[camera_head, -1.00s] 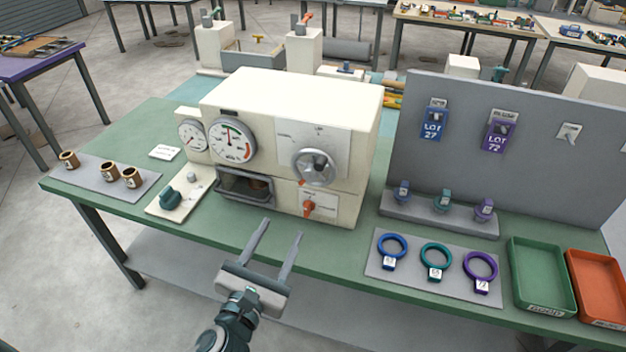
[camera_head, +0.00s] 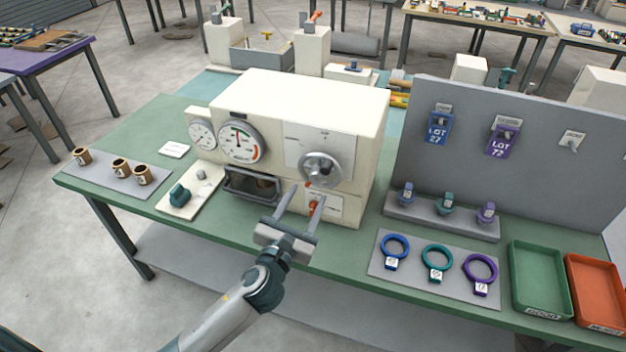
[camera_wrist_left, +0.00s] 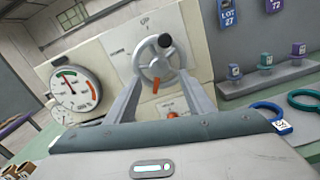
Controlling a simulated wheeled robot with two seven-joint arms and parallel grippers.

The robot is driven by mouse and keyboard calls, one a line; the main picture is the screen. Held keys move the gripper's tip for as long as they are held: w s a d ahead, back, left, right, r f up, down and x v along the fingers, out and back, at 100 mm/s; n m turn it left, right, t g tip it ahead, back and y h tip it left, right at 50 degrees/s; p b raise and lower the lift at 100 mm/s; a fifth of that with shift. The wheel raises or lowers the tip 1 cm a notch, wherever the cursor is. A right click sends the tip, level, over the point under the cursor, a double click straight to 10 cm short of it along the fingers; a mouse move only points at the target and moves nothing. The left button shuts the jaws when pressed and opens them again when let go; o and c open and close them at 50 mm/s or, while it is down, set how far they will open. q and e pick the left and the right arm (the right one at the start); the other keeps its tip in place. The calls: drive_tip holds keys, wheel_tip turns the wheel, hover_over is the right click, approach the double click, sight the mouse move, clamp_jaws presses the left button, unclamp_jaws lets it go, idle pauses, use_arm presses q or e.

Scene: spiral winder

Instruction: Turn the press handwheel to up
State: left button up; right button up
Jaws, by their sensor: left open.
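The press handwheel (camera_head: 321,170) is a grey spoked wheel on the front right of the cream machine (camera_head: 300,95). My right gripper is not in view.
A red-orange selector knob (camera_head: 313,207) sits below the wheel. Two dials and an open drawer (camera_head: 252,186) are to the left. A grey mat with rings (camera_head: 411,284) and a green tray (camera_head: 541,278) lie right. The front table edge is clear.

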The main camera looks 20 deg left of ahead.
sight(315, 181)
use_arm(q)
drive_tip(key=shift+w+d+p, duration=0.1)
drive_tip(key=shift+w+p, duration=0.55)
drive_tip(key=shift+w, duration=2.15)
drive_tip(key=c, duration=1)
